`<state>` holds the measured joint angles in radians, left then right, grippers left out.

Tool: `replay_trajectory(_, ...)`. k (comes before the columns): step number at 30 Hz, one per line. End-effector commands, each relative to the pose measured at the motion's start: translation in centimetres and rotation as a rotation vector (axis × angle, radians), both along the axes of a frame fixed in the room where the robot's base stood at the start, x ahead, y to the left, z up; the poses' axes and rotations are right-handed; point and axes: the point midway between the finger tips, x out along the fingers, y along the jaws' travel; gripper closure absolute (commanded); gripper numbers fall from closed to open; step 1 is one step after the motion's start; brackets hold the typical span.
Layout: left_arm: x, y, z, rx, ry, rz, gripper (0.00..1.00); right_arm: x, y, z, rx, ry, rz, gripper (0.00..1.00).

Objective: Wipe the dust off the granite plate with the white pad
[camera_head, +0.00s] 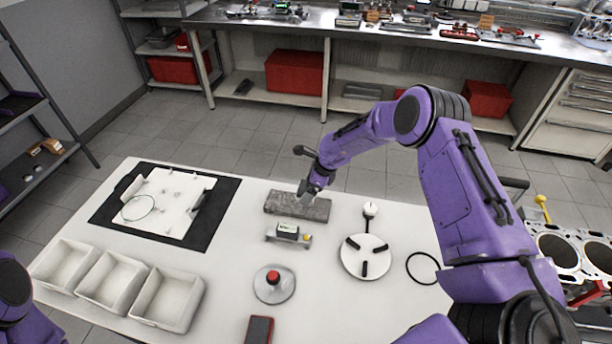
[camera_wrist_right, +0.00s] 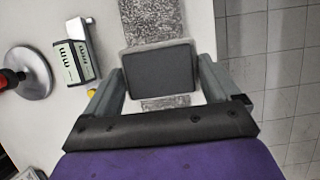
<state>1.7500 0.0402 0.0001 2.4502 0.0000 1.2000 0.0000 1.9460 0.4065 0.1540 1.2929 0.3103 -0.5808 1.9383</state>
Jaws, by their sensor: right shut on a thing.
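The granite plate (camera_head: 283,205) is a speckled grey slab lying near the far edge of the white table. It also shows in the right wrist view (camera_wrist_right: 151,18), running under the held block. My right gripper (camera_head: 308,192) is over the plate's right part. In the wrist view, its fingers (camera_wrist_right: 160,82) are shut on a dark grey rectangular block (camera_wrist_right: 158,68), apparently the pad's back; no white face shows. The block hides the plate's middle there, and contact cannot be told. Dust is not clear. My left gripper is out of view; only part of its arm shows at lower left.
A small device with a green display (camera_head: 287,232) sits close in front of the plate. A red-knobbed round base (camera_head: 274,286), a round disc with black pads (camera_head: 352,264) and a black ring (camera_head: 423,268) are nearby. White bins (camera_head: 167,301) and a black mat (camera_head: 222,212) are left.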

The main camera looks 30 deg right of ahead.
Motion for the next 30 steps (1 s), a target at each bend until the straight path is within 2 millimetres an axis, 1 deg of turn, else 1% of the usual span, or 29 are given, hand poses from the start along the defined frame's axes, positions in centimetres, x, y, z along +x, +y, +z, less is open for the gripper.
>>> replay_trajectory(1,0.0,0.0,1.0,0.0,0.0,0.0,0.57,0.0,-0.1,1.0,0.0,0.0,-0.001,0.35)
replay_trajectory(2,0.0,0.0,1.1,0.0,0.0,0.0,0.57,0.0,-0.1,1.2,0.0,0.0,-0.002,0.35)
replay_trajectory(3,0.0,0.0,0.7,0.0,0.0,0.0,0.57,0.0,-0.1,1.2,0.0,-0.001,0.0,0.35)
replay_trajectory(7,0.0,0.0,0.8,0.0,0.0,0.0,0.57,0.0,0.0,2.3,0.0,0.0,-0.001,0.35)
replay_trajectory(11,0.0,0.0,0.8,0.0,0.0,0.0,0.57,0.0,0.0,2.9,0.0,0.0,-0.001,0.35)
replay_trajectory(26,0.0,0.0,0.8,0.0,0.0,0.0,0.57,0.0,0.0,3.0,0.0,0.0,0.0,0.35)
replay_trajectory(29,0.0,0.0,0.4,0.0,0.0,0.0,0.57,-0.1,0.3,2.8,0.0,0.0,0.028,0.35)
replay_trajectory(30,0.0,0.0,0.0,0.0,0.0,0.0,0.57,-0.2,0.8,2.7,0.0,0.0,0.067,0.35)
